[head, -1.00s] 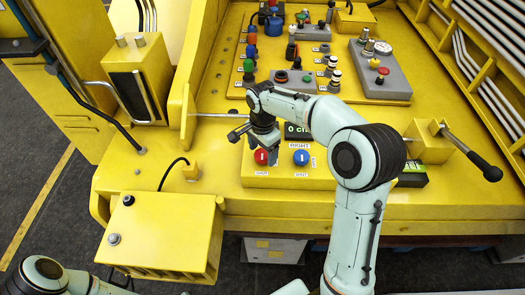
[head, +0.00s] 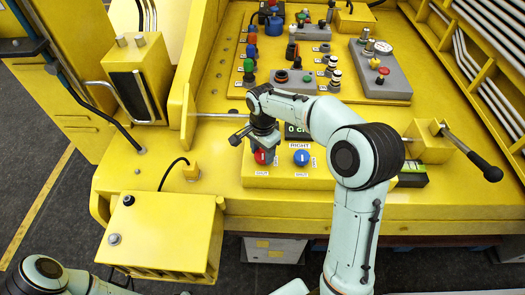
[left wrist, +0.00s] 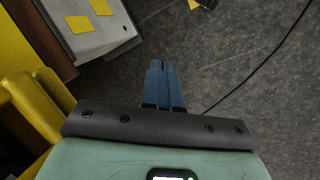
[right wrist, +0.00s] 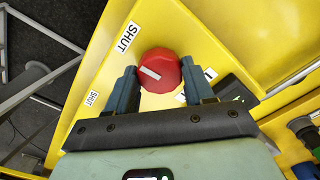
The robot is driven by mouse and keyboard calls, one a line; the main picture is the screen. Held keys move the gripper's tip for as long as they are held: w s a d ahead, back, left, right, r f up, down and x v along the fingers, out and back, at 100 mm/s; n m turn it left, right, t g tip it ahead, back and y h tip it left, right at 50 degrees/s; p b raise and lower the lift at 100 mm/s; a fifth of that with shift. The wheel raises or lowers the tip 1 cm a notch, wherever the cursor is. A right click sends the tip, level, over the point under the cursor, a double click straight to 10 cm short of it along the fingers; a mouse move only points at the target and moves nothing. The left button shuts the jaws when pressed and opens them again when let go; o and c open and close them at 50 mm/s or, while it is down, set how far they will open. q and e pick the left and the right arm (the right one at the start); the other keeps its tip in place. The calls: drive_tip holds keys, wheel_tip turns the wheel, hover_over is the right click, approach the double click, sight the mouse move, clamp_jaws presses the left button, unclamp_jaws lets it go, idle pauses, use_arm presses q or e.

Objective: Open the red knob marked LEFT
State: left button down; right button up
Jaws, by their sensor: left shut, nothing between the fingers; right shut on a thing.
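The red knob (head: 261,157) sits on the yellow front panel under my right gripper (head: 264,146). In the right wrist view the red knob (right wrist: 160,70) has a white pointer bar and lies between the two fingertips of my right gripper (right wrist: 160,84), which is shut on its sides. A SHUT label (right wrist: 127,37) is beside it; another label behind the right finger is mostly hidden. My left gripper (left wrist: 165,68) is shut and empty over the dark floor, with its fingers together.
A blue knob (head: 301,158) stands just right of the red knob, below a RIGHT label (head: 300,145). A small display (head: 297,131) is behind them. A yellow box (head: 160,235) projects at front left. A black-handled lever (head: 486,171) sticks out at right.

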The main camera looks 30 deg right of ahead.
sight(263, 154)
drive_tip(key=n, duration=1.3)
drive_tip(key=shift+n, duration=2.1)
drive_tip(key=o, duration=1)
drive_tip(key=shift+o, duration=0.2)
wheel_tip(263, 154, up, 14)
drive_tip(key=shift+f, duration=0.25)
